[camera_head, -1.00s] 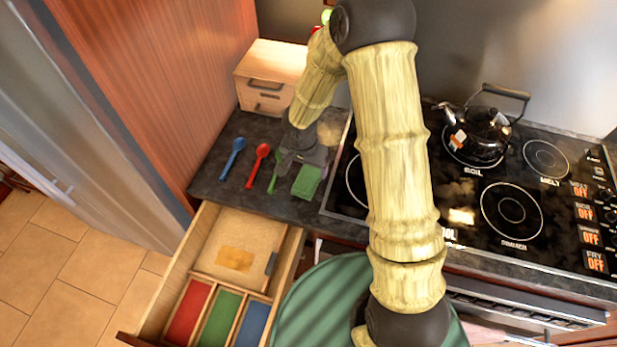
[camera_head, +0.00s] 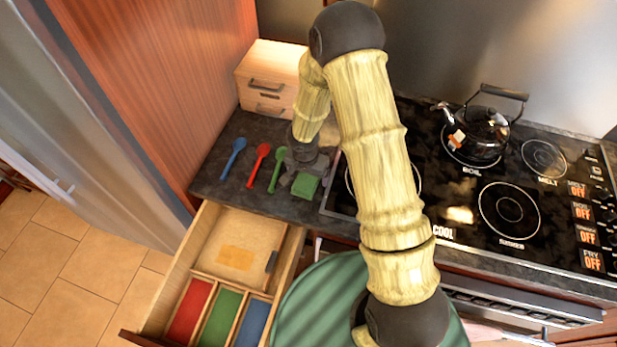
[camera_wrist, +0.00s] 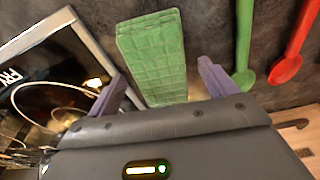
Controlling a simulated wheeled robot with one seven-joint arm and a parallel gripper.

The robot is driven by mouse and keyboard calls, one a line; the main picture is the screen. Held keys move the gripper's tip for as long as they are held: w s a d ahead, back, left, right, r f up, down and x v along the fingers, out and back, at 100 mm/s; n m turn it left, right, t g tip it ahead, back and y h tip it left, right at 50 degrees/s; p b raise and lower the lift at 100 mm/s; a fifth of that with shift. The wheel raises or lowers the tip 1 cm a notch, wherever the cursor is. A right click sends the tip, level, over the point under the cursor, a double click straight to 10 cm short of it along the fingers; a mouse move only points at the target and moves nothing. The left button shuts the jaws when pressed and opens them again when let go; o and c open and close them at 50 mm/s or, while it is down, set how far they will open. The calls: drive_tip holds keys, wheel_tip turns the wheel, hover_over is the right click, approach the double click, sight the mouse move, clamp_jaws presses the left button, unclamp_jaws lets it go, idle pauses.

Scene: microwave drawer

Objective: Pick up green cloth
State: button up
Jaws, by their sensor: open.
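The green cloth (camera_head: 305,185) lies folded on the dark counter, left of the stove. In the wrist view the green cloth (camera_wrist: 153,58) is a flat textured rectangle ahead of and between my fingers. My gripper (camera_head: 303,170) is low over the counter at the cloth's back edge. In the wrist view my gripper (camera_wrist: 160,88) is open, one finger on each side of the cloth's near end. Whether the fingers touch the cloth cannot be told. The cloth's near end is hidden by the gripper body.
Blue (camera_head: 233,157), red (camera_head: 258,164) and green (camera_head: 279,168) spoons lie left of the cloth. A wooden drawer box (camera_head: 270,78) stands behind. The stove (camera_head: 455,205) with a kettle (camera_head: 478,135) is to the right. An open drawer (camera_head: 243,240) with coloured compartments extends below the counter.

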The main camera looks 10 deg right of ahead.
sight(308, 177)
idle(0.3)
drive_tip(key=c, duration=1.1)
wheel_tip(308, 177, up, 10)
drive_tip(key=shift+o, duration=1.4)
drive_tip(key=shift+c, duration=0.9)
